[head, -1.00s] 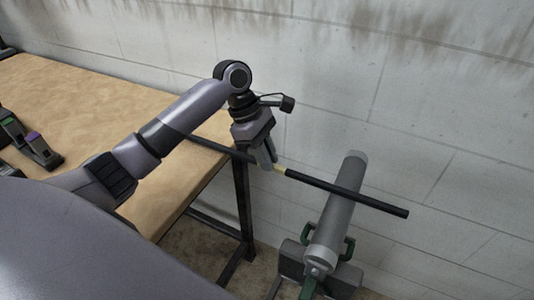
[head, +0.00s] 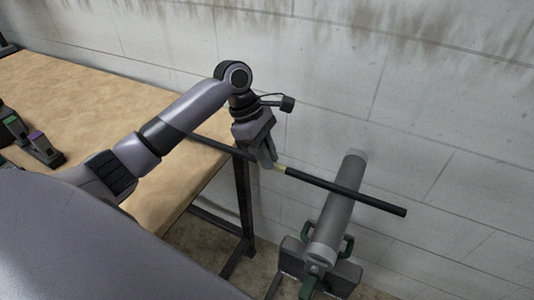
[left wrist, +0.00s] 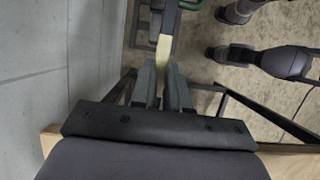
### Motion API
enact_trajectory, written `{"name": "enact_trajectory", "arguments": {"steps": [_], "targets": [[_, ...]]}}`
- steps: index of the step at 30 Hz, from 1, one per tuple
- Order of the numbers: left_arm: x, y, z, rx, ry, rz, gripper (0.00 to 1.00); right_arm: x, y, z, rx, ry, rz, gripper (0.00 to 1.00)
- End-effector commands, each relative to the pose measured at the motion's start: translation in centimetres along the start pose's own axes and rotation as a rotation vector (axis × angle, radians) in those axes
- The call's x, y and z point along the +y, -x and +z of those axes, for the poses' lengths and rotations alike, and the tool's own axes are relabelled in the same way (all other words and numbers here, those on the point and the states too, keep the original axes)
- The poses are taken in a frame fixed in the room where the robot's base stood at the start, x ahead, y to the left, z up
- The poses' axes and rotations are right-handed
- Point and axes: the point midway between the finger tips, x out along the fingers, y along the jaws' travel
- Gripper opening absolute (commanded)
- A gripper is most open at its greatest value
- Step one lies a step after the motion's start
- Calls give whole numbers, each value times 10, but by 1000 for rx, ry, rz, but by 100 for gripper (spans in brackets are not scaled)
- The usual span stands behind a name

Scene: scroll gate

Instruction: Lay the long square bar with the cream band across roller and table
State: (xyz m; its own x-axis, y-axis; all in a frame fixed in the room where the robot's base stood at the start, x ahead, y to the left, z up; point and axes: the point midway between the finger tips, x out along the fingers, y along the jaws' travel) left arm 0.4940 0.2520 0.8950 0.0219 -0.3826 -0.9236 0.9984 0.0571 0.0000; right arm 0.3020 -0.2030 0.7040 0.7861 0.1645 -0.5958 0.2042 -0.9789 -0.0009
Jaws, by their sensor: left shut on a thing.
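My left gripper (head: 268,158) is shut on the long dark square bar (head: 345,191) near its cream band (head: 280,169). The cream band also shows between the fingers in the left wrist view (left wrist: 163,50). One end of the bar lies over the wooden table (head: 95,80); the other passes over the grey roller (head: 335,215) and sticks out to its right. I cannot tell whether the bar touches the roller or the tabletop. My right gripper is not in view.
The roller stands on a stand with green handles (head: 348,246) beyond the table's right edge, with a floor gap between. A concrete wall (head: 420,80) runs close behind. Small dark devices (head: 38,146) sit on the table at far left.

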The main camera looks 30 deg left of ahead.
Motion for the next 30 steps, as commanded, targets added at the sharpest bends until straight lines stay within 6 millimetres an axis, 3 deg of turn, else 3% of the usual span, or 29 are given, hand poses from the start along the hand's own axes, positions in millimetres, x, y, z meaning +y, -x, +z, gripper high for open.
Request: {"name": "enact_trajectory", "arguments": {"steps": [18,19,21,30], "targets": [[0,-4,-2,2,0,1,0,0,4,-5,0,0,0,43],[0,-5,-2,2,0,1,24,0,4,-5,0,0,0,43],[0,-5,-2,2,1,1,44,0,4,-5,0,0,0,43],[-1,-6,-4,4,3,-5,44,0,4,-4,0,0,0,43]]}}
